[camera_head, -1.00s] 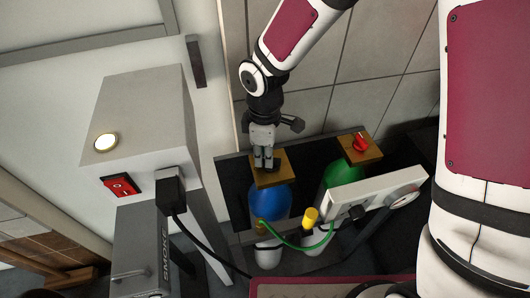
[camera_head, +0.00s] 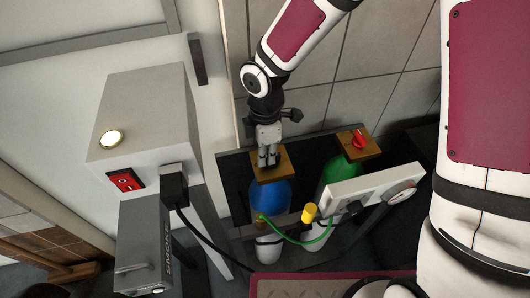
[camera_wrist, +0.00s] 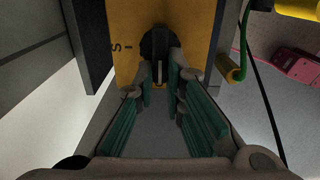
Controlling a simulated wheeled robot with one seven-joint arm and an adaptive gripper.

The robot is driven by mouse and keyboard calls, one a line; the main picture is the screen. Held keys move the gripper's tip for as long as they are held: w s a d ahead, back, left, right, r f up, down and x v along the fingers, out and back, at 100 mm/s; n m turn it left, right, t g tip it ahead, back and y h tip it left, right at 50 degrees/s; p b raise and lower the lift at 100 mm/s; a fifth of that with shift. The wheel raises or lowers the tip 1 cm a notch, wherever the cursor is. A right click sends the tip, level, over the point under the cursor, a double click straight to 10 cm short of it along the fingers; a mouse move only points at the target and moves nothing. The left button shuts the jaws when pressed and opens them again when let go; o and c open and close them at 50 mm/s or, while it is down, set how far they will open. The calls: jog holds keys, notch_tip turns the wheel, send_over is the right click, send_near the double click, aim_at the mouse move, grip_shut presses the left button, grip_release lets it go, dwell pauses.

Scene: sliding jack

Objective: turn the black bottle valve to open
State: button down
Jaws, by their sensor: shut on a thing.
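The black valve (camera_wrist: 158,45) is a dark round knob with a raised handle on the face of a yellow-brown block (camera_wrist: 122,40). In the head view this block (camera_head: 272,174) sits on top of the blue bottle (camera_head: 268,198), and the valve is hidden behind my fingers. My gripper (camera_head: 268,160) points down onto the block. In the wrist view its teal-padded fingertips (camera_wrist: 160,78) are on both sides of the valve's handle, shut on it. An "S" and part of another letter show on the block left of the valve.
A green bottle (camera_head: 338,178) with a red valve (camera_head: 358,140) on its block stands right of the blue one. A pale panel with a gauge (camera_head: 375,193) and a yellow knob (camera_head: 309,212) are in front. A grey cabinet with a red switch (camera_head: 125,181) stands left.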

jog(key=c, duration=1.7)
grip_release()
jog(key=shift+o, duration=0.2)
jog(key=shift+r, duration=0.1)
notch_tip(320, 180, up, 12)
